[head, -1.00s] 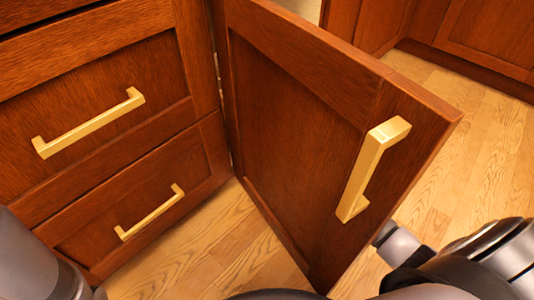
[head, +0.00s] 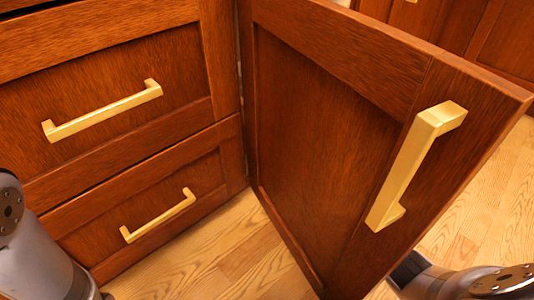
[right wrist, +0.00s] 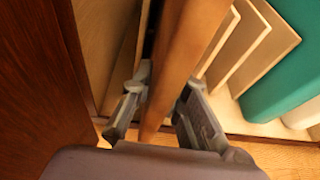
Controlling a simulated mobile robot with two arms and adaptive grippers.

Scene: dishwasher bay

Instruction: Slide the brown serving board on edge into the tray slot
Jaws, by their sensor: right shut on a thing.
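The brown serving board (right wrist: 180,60) stands on edge in the right wrist view. My right gripper (right wrist: 163,98) is shut on it, one finger on each side of its near end. The board runs away from the gripper toward the inside of a cabinet. Pale upright dividers (right wrist: 228,55) of the tray slots stand just right of the board, and a dark gap shows on its left. The far end of the board is out of frame, so I cannot tell how deep it sits. My left gripper is not in view.
A teal item (right wrist: 285,55) and a white item (right wrist: 302,115) stand right of the dividers. In the head view an open cabinet door (head: 320,140) with a brass handle (head: 415,165) stands beside two closed drawers (head: 110,115). Wooden floor (head: 205,245) shows below.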

